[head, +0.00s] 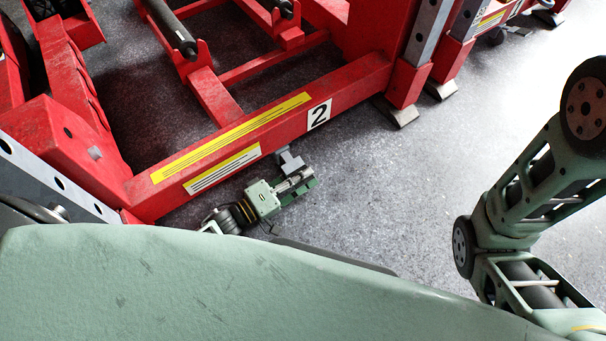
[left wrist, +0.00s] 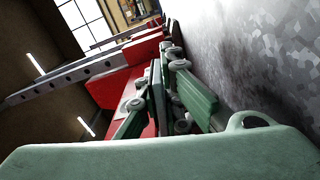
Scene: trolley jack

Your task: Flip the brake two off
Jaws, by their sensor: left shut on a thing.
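The red trolley frame carries a white label with a black 2 (head: 318,114) in the head view. Just below it, a small grey brake lever (head: 289,159) sticks out from the frame's lower edge. My left gripper (head: 303,180) is at this lever, its fingers shut on the lever's outer end, low over the floor. In the left wrist view the green fingers of my left gripper (left wrist: 168,62) reach toward the red frame (left wrist: 115,95); the held part is hidden between them. My right arm shows at the right of the head view, but its gripper is out of view.
The red beam (head: 345,90) with yellow and white stripe labels runs diagonally beside my left gripper. A metal-footed post (head: 405,85) stands at its far end. The grey floor (head: 400,180) to the right of the gripper is clear.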

